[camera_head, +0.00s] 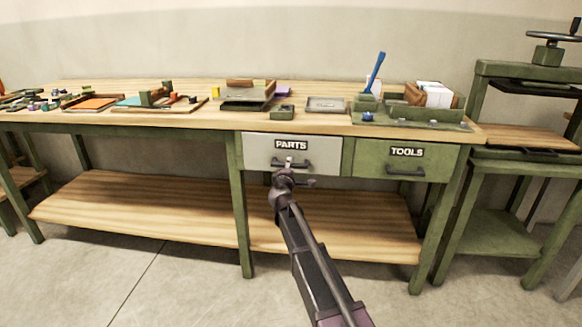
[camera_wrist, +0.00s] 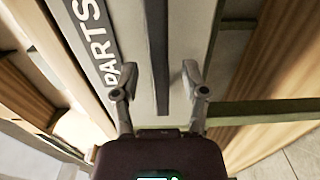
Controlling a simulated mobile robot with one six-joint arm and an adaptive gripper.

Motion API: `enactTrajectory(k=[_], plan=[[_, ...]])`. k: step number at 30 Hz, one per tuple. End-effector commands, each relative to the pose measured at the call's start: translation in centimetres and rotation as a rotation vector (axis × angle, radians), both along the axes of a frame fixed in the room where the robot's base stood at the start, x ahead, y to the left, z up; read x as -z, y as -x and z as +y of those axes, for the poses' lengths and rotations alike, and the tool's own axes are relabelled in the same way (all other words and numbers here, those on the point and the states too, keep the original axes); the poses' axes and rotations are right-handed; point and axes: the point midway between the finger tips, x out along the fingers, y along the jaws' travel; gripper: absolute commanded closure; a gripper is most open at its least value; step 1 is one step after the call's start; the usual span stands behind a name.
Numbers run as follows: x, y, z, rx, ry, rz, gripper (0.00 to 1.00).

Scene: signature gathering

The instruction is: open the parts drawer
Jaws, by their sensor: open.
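The parts drawer (camera_head: 260,150) is a pale grey front under the workbench top, labelled PARTS, and looks shut. Its dark bar handle (camera_head: 303,166) sits below the label, partly hidden by my gripper (camera_head: 290,170) in the head view. In the wrist view, the drawer front (camera_wrist: 132,35) fills the upper middle. The dark handle (camera_wrist: 159,60) runs up the picture between the fingers of my gripper (camera_wrist: 154,74). The fingers are spread, one on each side of the handle, with a gap to each. I cannot tell the exact depth of the fingertips against the handle.
A green tools drawer (camera_head: 370,165) is just right of the parts drawer. The wooden bench top (camera_head: 320,92) holds trays, boxes and small parts. A wooden lower shelf (camera_head: 150,212) runs below. A green press stand (camera_head: 490,215) is at the right. The floor in front is clear.

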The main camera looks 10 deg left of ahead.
Motion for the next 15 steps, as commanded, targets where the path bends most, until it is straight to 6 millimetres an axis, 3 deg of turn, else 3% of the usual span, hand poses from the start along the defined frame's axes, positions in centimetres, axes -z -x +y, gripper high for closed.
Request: enactTrajectory(k=[4, 15], plan=[[0.00, -1.14, -0.05, 0.001, 0.000, 0.000, 0.43], [0.00, -1.36, -0.08, 0.000, 0.000, 0.000, 0.43]])
